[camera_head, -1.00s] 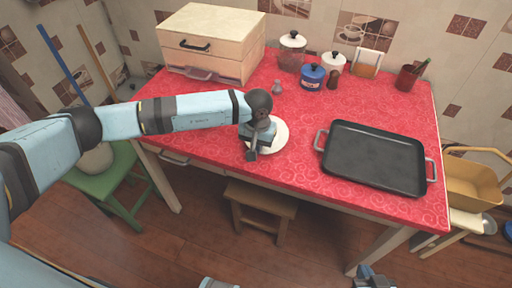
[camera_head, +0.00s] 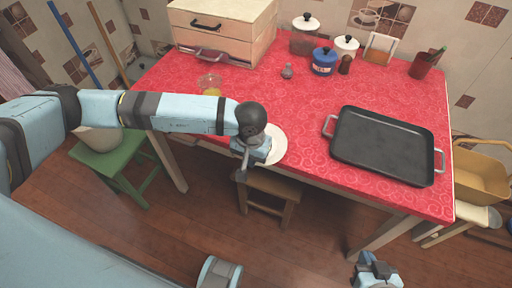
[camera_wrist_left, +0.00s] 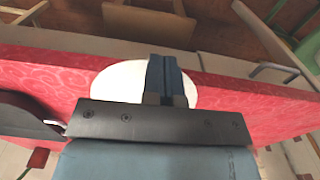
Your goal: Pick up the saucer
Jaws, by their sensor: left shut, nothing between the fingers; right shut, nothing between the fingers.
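The saucer (camera_head: 276,146) is a white disc lying flat at the front edge of the red-covered table, partly hidden by my left gripper. It also shows in the left wrist view (camera_wrist_left: 119,82). My left gripper (camera_head: 241,174) is shut and empty, with its fingertips by the table's front edge, left of the saucer. In the wrist view its closed fingers (camera_wrist_left: 166,62) overlap the saucer; I cannot tell whether they touch it. My right gripper (camera_head: 376,272) is shut and empty, low in front of the table.
A black tray (camera_head: 385,147) with handles lies right of the saucer. A wooden box (camera_head: 222,32), jars (camera_head: 324,62), a small shaker (camera_head: 287,72) and a glass dish (camera_head: 210,84) stand farther back. A stool (camera_head: 268,186) is below the table edge. The middle of the cloth is clear.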

